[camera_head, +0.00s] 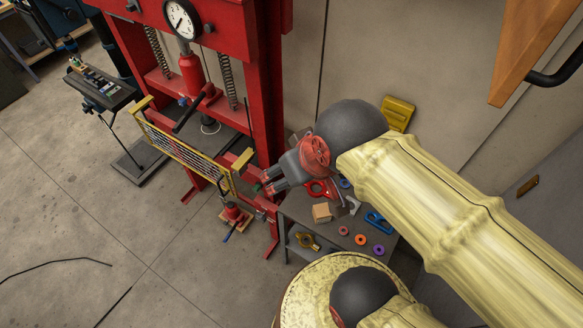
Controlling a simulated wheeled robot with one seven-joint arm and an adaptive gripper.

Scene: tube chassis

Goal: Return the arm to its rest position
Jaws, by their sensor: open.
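My gripper (271,181) shows near the middle of the head view, at the end of my arm, which reaches in from the lower right. Its dark fingers point left and a little down, spread apart with nothing seen between them. It appears in front of the small grey table (292,212) and to the right of the red press frame. My wrist covers part of the table and the things on it. I cannot tell how far the fingers are from the table.
A red shop press (265,85) with a gauge (181,19) stands left of my gripper. Several small parts, a cardboard-coloured block (321,212) and a blue clamp (377,222) lie on the table. A wooden panel (535,45) hangs at upper right. Floor at left is mostly open.

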